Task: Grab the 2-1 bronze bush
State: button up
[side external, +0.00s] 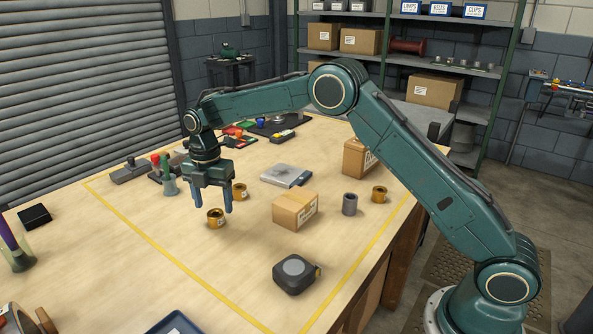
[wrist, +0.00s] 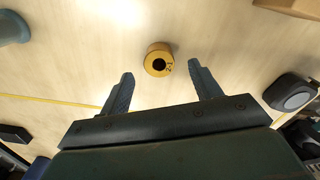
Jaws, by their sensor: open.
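Three bronze bushes show in the side view. One (side external: 215,218) stands upright on the table below my open gripper (side external: 212,208), one (side external: 239,191) is just behind it, and one (side external: 379,194) is far right beside a grey bush (side external: 349,204). In the wrist view one bronze bush (wrist: 158,60) lies ahead of and between the fingertips of my empty gripper (wrist: 160,70), with its bore visible. It has a dark marking too small to read. The fingers look apart from it. I cannot tell which bush is 2-1.
A cardboard box (side external: 295,209) is right of the gripper, with a tape measure (side external: 296,274) nearer the front. A larger carton (side external: 360,157) and a grey flat case (side external: 286,175) stand behind. Cups and tools are at the left. The table in front of the gripper is clear.

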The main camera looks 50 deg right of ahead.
aim_at(215, 212)
jog(key=shift+d+f, duration=0.1)
jog(key=shift+f, duration=2.05)
jog(key=c, duration=1.3)
jog(key=shift+r, duration=0.2)
notch_tip(215, 212, up, 20)
jog(key=shift+f, duration=0.15)
